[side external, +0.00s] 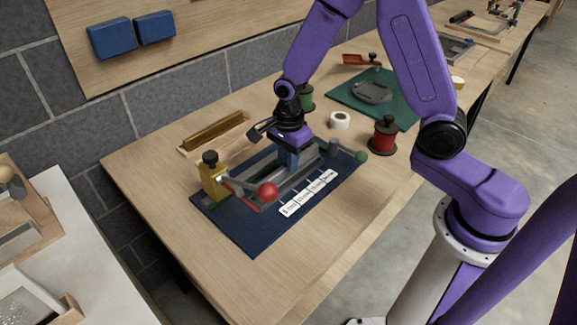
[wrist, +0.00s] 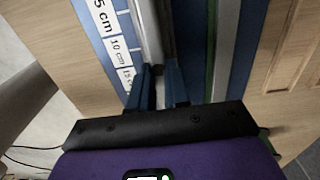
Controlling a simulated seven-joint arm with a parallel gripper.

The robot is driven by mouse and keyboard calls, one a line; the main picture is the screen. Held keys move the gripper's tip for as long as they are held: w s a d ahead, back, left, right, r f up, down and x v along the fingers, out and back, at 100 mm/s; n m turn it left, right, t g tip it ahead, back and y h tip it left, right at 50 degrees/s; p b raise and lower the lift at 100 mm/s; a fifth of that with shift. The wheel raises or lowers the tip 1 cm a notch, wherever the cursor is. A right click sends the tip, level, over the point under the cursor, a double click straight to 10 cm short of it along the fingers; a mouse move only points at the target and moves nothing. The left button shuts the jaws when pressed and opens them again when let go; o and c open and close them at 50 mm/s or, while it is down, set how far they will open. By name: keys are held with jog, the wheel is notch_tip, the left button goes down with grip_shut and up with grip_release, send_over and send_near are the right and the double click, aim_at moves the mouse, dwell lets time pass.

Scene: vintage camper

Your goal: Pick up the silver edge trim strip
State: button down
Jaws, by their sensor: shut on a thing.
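My gripper (side external: 289,168) points down over the blue mat (side external: 250,238), at the middle of a long metal fixture. In the wrist view, my gripper's two blue fingers (wrist: 159,88) are close together on either side of the silver edge trim strip (wrist: 149,38), a long narrow piece running up the picture. In the side view I cannot clearly tell the strip from the fixture's grey rails. My fingers and palm hide part of it. I cannot tell whether it is clear of the fixture.
The fixture has a yellow clamp (side external: 212,182) and a red ball handle (side external: 267,193) at its left, and a green ball handle (side external: 361,156) at its right. A white ruler label (side external: 308,193) lies in front. A red spool (side external: 383,137) and tape roll (side external: 340,120) stand behind right.

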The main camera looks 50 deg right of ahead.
jog(key=s+d+r, duration=0.2)
jog(key=s+r, duration=0.8)
jog(key=s, duration=0.3)
jog(key=shift+s+d+r, duration=0.2)
jog(key=shift+s+d, duration=0.1)
